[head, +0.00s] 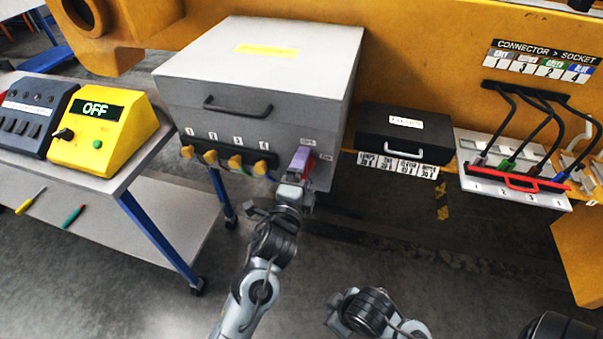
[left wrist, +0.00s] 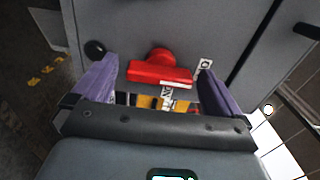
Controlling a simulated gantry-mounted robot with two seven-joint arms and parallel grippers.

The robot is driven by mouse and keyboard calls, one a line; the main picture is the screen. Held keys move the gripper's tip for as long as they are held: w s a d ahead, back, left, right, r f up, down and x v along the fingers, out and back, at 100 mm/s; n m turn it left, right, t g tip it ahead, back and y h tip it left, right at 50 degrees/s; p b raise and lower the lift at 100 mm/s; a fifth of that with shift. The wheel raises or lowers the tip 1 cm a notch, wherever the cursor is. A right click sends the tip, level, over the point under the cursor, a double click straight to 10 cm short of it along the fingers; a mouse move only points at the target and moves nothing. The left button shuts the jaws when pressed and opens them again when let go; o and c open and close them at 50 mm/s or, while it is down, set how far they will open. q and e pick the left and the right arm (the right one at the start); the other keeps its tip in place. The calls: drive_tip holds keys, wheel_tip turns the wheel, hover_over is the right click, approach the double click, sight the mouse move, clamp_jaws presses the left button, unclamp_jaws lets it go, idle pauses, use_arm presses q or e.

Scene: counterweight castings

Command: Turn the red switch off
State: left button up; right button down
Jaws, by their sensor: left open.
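The red switch (left wrist: 160,72) is on the grey cabinet's front face. In the left wrist view its wide bar lies roughly crosswise, with a round hub behind it. In the head view this gripper (head: 299,162) is at the cabinet's lower right front and covers most of the switch; a bit of red (head: 311,160) shows beside the fingers. My right gripper is not seen.
A yellow box reading OFF (head: 98,130) stands on the left bench. A black case (head: 405,134) and a cable panel with a red handle (head: 515,182) are to the right.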

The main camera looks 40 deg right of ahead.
use_arm(q)
drive_tip(key=shift+a, duration=0.1)
drive_tip(key=p+v, duration=0.2)
drive_tip(key=v, duration=0.8)
drive_tip(key=shift+s+a, duration=0.25)
